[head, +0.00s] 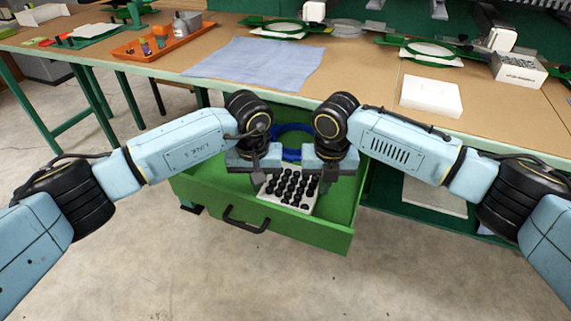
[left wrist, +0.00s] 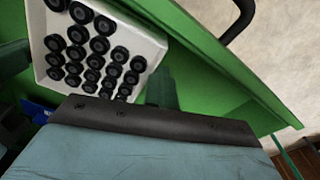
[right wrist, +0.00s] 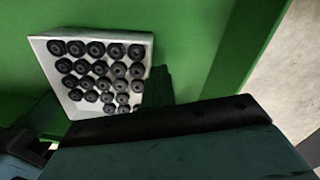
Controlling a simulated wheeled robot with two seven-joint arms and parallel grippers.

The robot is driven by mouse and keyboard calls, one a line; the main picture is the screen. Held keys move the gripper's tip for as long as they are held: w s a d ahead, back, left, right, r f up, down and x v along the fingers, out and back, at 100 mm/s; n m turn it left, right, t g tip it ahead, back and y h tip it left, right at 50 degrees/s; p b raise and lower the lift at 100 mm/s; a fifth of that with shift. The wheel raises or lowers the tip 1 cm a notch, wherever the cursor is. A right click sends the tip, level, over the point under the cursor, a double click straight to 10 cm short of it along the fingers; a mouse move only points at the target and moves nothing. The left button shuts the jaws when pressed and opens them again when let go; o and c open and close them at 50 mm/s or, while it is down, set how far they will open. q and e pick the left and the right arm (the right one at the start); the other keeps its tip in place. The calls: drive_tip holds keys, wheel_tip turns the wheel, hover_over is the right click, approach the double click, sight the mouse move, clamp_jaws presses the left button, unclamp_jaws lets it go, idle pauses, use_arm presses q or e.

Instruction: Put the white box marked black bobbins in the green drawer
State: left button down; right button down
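The white box (head: 297,208) with rows of black bobbins is inside the open green drawer (head: 309,227). Its printed mark does not show. My left gripper (head: 259,177) is down in the drawer at the box's left side. My right gripper (head: 324,172) is at its right side. The box also shows in the left wrist view (left wrist: 151,43) and in the right wrist view (right wrist: 146,60), with a dark fingertip close beside its edge in each. I cannot tell whether the fingers grip or only touch it. The far part of the box is hidden.
A blue ring-shaped thing (head: 291,131) is behind my grippers. On the workbench (head: 375,75) are a blue cloth (head: 258,65), an orange tray (head: 180,42), a plain white box (head: 431,95) and another marked white box (head: 518,72). The floor before the drawer is clear.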

use_arm(q)
drive_tip(key=shift+a, duration=0.1)
use_arm(e)
drive_tip(key=shift+d+r, duration=0.1)
use_arm(q)
drive_tip(key=c, duration=1.7)
unclamp_jaws()
drive_tip(key=shift+a, duration=0.65)
drive_tip(key=shift+c, duration=0.2)
use_arm(e)
drive_tip(key=shift+d, duration=0.6)
drive_tip(key=c, duration=1.7)
unclamp_jaws()
drive_tip(key=shift+c, duration=0.2)
drive_tip(key=shift+r, duration=0.15)
use_arm(q)
wheel_tip(320, 180, up, 12)
drive_tip(key=shift+s, duration=0.45)
use_arm(e)
wheel_tip(320, 180, up, 12)
drive_tip(key=shift+s+f, duration=0.2)
drive_tip(key=shift+s, duration=0.2)
